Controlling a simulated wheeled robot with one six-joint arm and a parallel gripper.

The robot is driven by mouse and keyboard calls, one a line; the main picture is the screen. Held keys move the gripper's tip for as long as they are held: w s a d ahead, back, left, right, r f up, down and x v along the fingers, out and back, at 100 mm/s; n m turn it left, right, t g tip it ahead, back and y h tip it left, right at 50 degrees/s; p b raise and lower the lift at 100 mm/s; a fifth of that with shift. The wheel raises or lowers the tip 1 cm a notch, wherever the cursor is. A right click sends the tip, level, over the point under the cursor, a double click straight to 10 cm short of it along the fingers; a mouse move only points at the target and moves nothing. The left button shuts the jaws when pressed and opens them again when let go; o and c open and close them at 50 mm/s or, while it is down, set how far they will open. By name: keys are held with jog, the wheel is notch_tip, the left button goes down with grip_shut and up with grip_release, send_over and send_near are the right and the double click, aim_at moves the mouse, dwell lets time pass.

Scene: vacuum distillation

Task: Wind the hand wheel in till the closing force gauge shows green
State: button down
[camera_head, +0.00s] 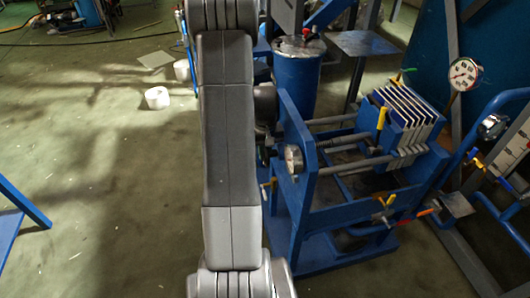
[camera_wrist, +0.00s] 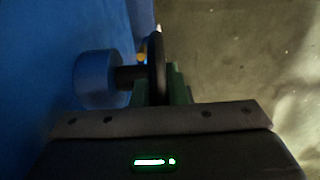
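The hand wheel (camera_wrist: 156,66) shows edge-on in the wrist view as a dark, thin rim, with a short dark shaft running left to a round blue hub (camera_wrist: 98,80). My gripper (camera_wrist: 163,88) has its greenish fingers close on either side of the rim, and appears shut on it. A round, white-faced gauge (camera_head: 293,158) is on the near end of the blue press frame (camera_head: 299,205). Its needle and colour zone are too small to read.
White press plates (camera_head: 408,108) stand at the frame's right end, with steel rods running to them. A second gauge (camera_head: 463,74) is on a post behind. A blue drum (camera_head: 298,80) stands behind the frame.

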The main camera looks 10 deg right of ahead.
jog(key=shift+f+t+b, duration=0.25)
jog(key=shift+t+b, duration=0.55)
jog(key=shift+b, duration=0.7)
jog(key=shift+s+r+t+b, duration=0.1)
jog(key=shift+r+t+b, duration=0.2)
jog(key=shift+t+b, duration=0.4)
jog(key=c, duration=1.4)
grip_release()
jog(key=shift+c, duration=0.2)
jog(key=p+v, duration=0.1)
jog(key=v, duration=1.3)
jog(key=shift+p, duration=0.4)
